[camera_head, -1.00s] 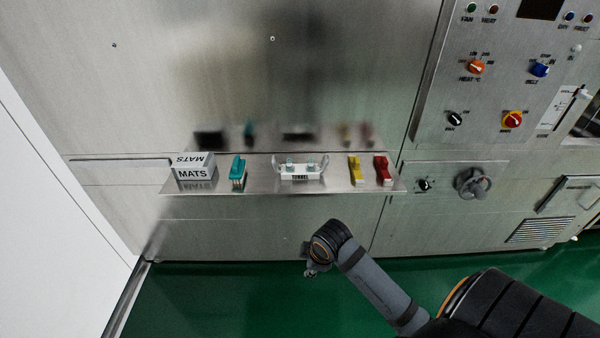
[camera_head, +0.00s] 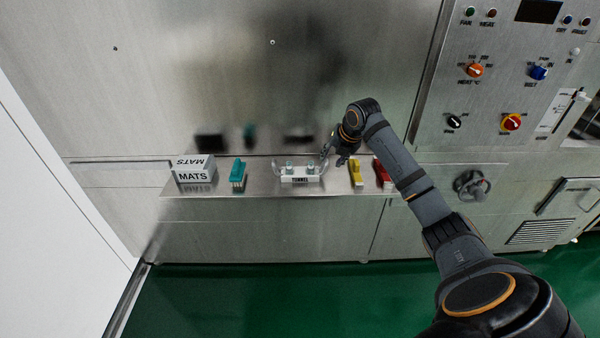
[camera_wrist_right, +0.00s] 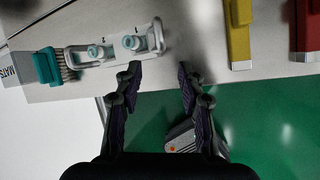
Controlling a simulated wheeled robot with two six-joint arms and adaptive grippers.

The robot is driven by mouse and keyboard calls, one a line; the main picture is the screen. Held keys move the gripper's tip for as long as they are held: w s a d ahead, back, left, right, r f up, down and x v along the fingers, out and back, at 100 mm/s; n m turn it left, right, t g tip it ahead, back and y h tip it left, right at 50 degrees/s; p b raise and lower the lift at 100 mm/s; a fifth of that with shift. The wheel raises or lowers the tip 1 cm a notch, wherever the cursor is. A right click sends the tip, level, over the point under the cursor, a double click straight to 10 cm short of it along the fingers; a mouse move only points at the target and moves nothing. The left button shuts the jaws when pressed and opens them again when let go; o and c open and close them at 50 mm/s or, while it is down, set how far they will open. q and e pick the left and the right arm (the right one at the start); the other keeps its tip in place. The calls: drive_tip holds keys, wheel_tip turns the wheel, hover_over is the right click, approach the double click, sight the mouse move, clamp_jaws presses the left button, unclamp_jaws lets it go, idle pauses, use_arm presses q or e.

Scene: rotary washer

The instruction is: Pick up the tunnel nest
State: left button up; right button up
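The tunnel nest is a white holder labelled "TUNNEL" (camera_head: 300,179) with two teal-topped pieces in it and raised clear ends. It sits on the steel shelf, between the teal brush and the yellow brush. In the right wrist view the nest (camera_wrist_right: 115,46) lies at the upper left, just ahead of the left finger. My right gripper (camera_head: 345,155) is above the shelf, at the right end of the nest and apart from it. In the right wrist view its two fingers (camera_wrist_right: 160,75) are spread with nothing between them. My left gripper is not in view.
The shelf (camera_head: 265,188) also holds a MATS box (camera_head: 193,176), a teal brush (camera_head: 238,174), a yellow brush (camera_head: 356,173) and a red brush (camera_head: 382,172). A steel wall stands behind the shelf. A control panel (camera_head: 515,90) is at the right. Green floor lies below.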

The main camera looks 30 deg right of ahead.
sight(326, 168)
drive_tip(key=p+x, duration=0.1)
drive_tip(key=x, duration=0.7)
drive_tip(key=shift+d, duration=0.15)
drive_tip(key=shift+s, duration=0.15)
drive_tip(key=shift+c, duration=0.3)
clamp_jaws()
drive_tip(key=shift+r, duration=0.1)
